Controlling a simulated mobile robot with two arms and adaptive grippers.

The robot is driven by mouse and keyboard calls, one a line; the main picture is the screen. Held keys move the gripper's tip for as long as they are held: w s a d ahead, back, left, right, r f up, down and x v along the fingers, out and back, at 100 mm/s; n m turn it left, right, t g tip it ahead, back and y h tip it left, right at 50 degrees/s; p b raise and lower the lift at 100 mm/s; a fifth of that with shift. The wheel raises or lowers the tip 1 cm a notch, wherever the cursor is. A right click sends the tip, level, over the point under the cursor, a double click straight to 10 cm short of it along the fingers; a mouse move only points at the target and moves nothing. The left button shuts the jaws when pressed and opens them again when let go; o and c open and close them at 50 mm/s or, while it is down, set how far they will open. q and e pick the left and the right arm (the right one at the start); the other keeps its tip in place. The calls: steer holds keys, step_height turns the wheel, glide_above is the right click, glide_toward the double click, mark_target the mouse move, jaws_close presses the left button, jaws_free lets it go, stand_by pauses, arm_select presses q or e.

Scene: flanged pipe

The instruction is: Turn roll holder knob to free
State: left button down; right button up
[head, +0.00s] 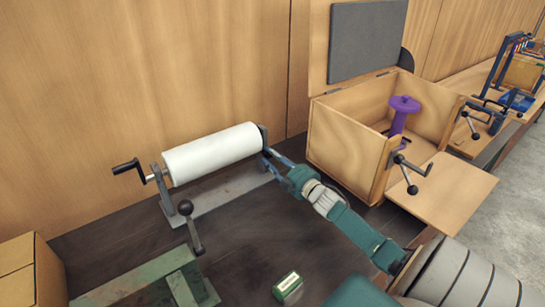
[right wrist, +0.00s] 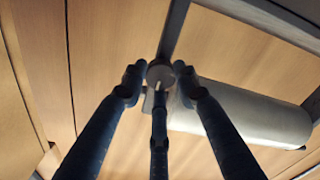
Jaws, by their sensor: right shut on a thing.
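The roll holder (head: 215,200) stands on the dark bench with a white roll (head: 212,153) lying across it. The roll also shows in the right wrist view (right wrist: 245,117). A black crank handle (head: 126,167) sticks out at the holder's left end. My right gripper (head: 270,153) is at the holder's right end, beside the roll's dark end disc. In the right wrist view its fingers are closed around a small round grey knob (right wrist: 160,71). The fingers partly cover the knob, and its turn position cannot be read. My left gripper is not in view.
A green metal fixture with a black lever knob (head: 185,207) is at the front left. A small green box (head: 288,286) lies on the bench. A cardboard box (head: 30,270) is at the left edge.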

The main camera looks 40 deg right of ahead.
steer(key=shift+s+d+f, duration=0.1)
steer(key=shift+d+f, duration=0.05)
steer(key=shift+d, duration=0.1)
steer(key=o, duration=1.1)
steer(key=shift+o, duration=0.3)
steer(key=shift+d+f, duration=0.1)
steer(key=shift+d, duration=0.05)
steer(key=shift+s, duration=0.1)
steer(key=s+a, duration=0.1)
steer(key=s, duration=1)
steer(key=shift+s+a, duration=0.2)
steer(key=shift+s, duration=0.2)
